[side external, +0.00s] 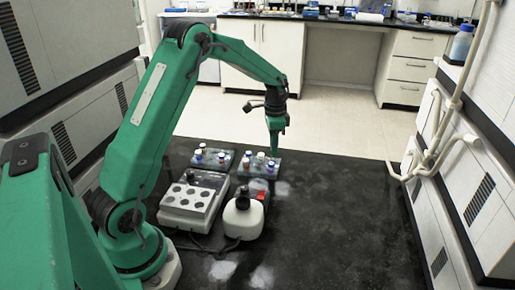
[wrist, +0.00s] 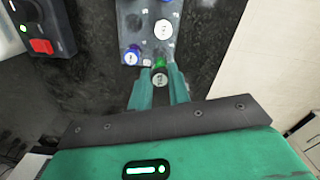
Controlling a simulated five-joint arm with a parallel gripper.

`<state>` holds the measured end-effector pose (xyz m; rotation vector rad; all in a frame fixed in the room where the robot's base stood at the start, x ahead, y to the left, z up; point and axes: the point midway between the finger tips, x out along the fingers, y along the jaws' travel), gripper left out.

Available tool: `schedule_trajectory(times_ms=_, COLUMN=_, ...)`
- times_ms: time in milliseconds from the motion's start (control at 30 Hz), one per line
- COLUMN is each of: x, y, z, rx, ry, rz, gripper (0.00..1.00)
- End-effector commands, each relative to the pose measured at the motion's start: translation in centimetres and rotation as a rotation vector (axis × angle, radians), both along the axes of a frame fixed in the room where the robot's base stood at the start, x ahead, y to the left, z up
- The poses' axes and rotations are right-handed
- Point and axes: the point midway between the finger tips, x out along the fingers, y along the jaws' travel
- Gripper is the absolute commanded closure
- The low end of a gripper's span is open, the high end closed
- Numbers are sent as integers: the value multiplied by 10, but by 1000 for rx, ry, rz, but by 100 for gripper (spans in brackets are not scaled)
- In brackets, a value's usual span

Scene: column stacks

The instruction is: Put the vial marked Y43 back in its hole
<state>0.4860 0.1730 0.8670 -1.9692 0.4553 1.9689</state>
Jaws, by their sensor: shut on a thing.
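My gripper (wrist: 159,82) is shut on a vial (wrist: 159,77) with a pale, marked top and a green part beside it. The mark is too small to read for certain. In the side view my gripper (side external: 274,148) points down over the far right part of the right rack (side external: 268,174), and the held vial is hard to make out. The rack also shows in the wrist view (wrist: 133,22), just beyond the fingers. It bears a white-topped vial (wrist: 163,29) and a blue-capped vial (wrist: 132,55). I cannot tell whether the held vial's bottom is clear of the rack.
A second rack (side external: 228,166) with several vials stands to the left. A red switch (wrist: 41,46) is at the wrist view's upper left. The dark bench right of the rack is clear.

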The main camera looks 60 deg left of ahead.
Motion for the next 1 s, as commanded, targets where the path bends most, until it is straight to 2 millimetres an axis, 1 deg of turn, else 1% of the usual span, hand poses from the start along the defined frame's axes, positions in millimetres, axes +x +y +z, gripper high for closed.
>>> schedule_trajectory(times_ms=200, x=0, y=0, z=-13, rx=0, ry=1, rz=0, gripper=98)
schedule_trajectory(times_ms=400, x=0, y=0, z=-21, rx=0, ry=0, rz=0, gripper=98)
schedule_trajectory(times_ms=1000, x=0, y=0, z=-23, rx=0, ry=0, rz=0, gripper=98)
